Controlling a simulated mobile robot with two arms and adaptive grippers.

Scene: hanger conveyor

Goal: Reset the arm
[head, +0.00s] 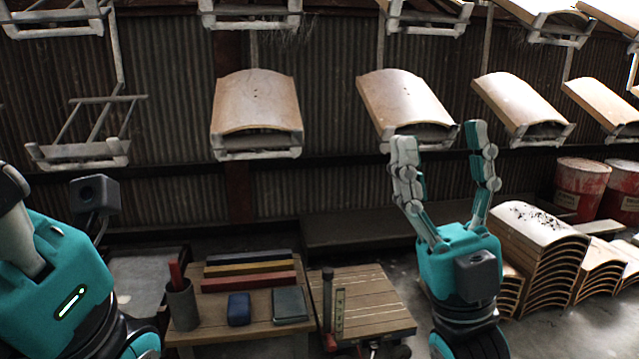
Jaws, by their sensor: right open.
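My right gripper (440,138) is raised at the right of centre, with its two jointed fingers pointing up and spread wide apart. Nothing is between the fingers. Its fingertips overlap the lower edge of a curved wooden panel (405,98) on a hanger in the picture; whether they touch it I cannot tell. My left arm (62,285) comes in at the lower left edge, and no fingers of the left gripper show.
Curved panels (255,100) (522,98) hang in a row, with an empty hanger (75,152) at left. Below stand a table (245,325) with coloured bars (250,268) and a cup (182,305), a slatted platform (370,300), stacked panels (540,235) and red drums (580,188).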

